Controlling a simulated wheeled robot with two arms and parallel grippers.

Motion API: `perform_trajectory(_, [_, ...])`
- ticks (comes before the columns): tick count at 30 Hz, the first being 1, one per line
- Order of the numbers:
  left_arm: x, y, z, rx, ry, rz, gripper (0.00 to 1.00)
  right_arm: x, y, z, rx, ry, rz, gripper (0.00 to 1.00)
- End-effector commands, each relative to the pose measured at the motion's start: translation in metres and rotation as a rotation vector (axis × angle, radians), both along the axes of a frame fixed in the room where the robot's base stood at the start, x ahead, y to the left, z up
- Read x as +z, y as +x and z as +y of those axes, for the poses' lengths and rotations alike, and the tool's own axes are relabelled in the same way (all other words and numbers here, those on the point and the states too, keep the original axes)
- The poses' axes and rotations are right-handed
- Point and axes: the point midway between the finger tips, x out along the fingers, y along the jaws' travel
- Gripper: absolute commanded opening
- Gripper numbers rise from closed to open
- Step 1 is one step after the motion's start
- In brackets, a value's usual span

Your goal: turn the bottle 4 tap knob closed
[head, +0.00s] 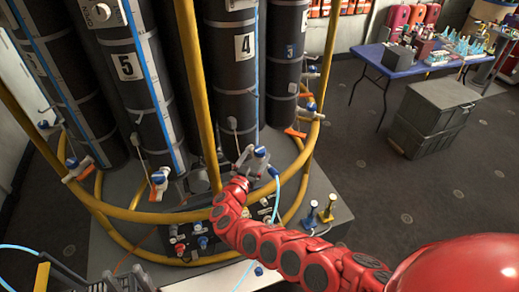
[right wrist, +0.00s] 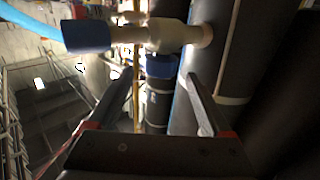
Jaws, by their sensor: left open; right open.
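Bottle 4 (head: 242,75) is a tall black cylinder with a white "4" label. Its white tap (head: 258,163) is low on its front, with a light blue hose running off to the right. In the right wrist view the tap (right wrist: 170,35) crosses the top, with a blue hose end at its left. A blue knob (right wrist: 160,67) shows below the tap body, framed between my fingers. My right gripper (head: 243,168) is open at the tap, its jaws (right wrist: 145,100) empty; contact with the knob cannot be told. My left gripper is not in view.
Bottle 5 (head: 125,68) and other black bottles with taps stand alongside. Yellow rails (head: 202,100) pass in front of them. A panel of knobs and fittings (head: 195,238) lies below. A blue table (head: 398,62) and grey crates (head: 432,115) stand right, with open floor around.

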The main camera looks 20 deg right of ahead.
Motion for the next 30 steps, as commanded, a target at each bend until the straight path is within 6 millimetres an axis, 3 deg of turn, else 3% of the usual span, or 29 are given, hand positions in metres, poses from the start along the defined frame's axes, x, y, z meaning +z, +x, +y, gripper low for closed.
perform_trajectory(9, [-0.001, 0.000, 0.000, 0.000, 0.000, 0.000, 0.50, 0.000, -0.056, 0.049, 0.005, 0.001, 0.000, 0.83])
perform_trajectory(12, [0.015, 0.000, 0.000, 0.000, 0.000, 0.000, 0.50, 0.005, -0.074, 0.064, 0.003, 0.001, 0.002, 0.83])
perform_trajectory(15, [0.018, 0.000, 0.000, 0.000, 0.000, 0.000, 0.50, 0.002, -0.086, 0.074, 0.003, 0.003, 0.001, 0.83])
perform_trajectory(21, [0.021, 0.000, 0.000, 0.000, 0.000, 0.000, 0.50, 0.001, -0.098, 0.083, 0.000, 0.000, -0.001, 0.83])
perform_trajectory(30, [0.021, 0.000, 0.000, 0.000, 0.000, 0.000, 0.50, 0.000, -0.099, 0.084, 0.001, 0.000, -0.001, 0.83])
